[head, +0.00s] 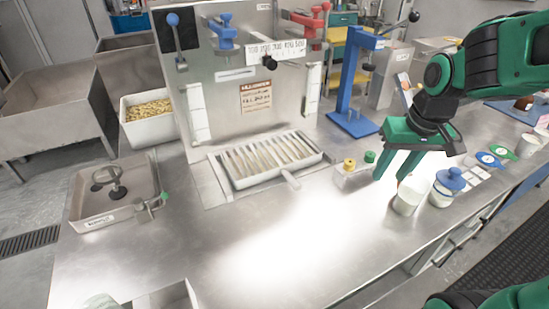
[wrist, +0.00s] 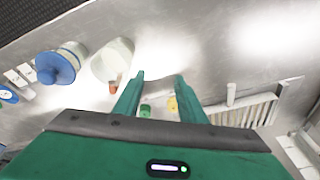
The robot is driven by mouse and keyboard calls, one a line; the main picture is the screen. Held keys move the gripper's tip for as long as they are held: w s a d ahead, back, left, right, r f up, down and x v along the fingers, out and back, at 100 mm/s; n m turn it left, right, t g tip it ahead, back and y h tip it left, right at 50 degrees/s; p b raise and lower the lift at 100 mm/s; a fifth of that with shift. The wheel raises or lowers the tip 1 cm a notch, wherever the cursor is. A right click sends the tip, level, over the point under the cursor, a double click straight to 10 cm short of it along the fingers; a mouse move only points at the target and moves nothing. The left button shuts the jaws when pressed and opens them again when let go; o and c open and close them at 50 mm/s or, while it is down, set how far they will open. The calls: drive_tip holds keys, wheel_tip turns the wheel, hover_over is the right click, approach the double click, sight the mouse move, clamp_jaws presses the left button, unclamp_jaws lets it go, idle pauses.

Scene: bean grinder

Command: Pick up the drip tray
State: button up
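The drip tray (head: 243,183) is a pale rectangular tray with a slatted top, set in the steel counter below the upright panel. Its short handle (head: 291,180) sticks out toward the front right. In the wrist view, part of the drip tray (wrist: 262,108) shows at the right, with its handle (wrist: 231,94) upward. My gripper (head: 390,179) is to the right of the tray, above the counter and apart from it. Its fingers (wrist: 159,78) are spread and nothing is seen between their tips.
A small box with yellow and green knobs (head: 350,178) stands between my gripper and the tray. A white cup (head: 409,196) and a blue-lidded jar (head: 443,189) stand close right of my gripper. A blue stand (head: 350,85) rises behind. The counter's front middle (head: 275,245) is clear.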

drive_tip(key=w+a+n+y, duration=0.1)
drive_tip(key=w+a+n, duration=0.2)
drive_tip(key=w+a, duration=0.45)
drive_tip(key=n+t+y, duration=0.1)
drive_tip(key=n+y, duration=0.1)
approach(287, 171)
drive_tip(key=f, duration=0.1)
drive_tip(key=a+f, duration=0.1)
drive_tip(key=shift+f, duration=0.3)
drive_tip(key=shift+w+x, duration=0.15)
drive_tip(key=shift+x, duration=1.45)
drive_tip(key=shift+w+x, duration=0.15)
drive_tip(key=shift+x, duration=1.45)
drive_tip(key=shift+d+r, duration=0.1)
drive_tip(key=shift+d, duration=0.15)
clamp_jaws()
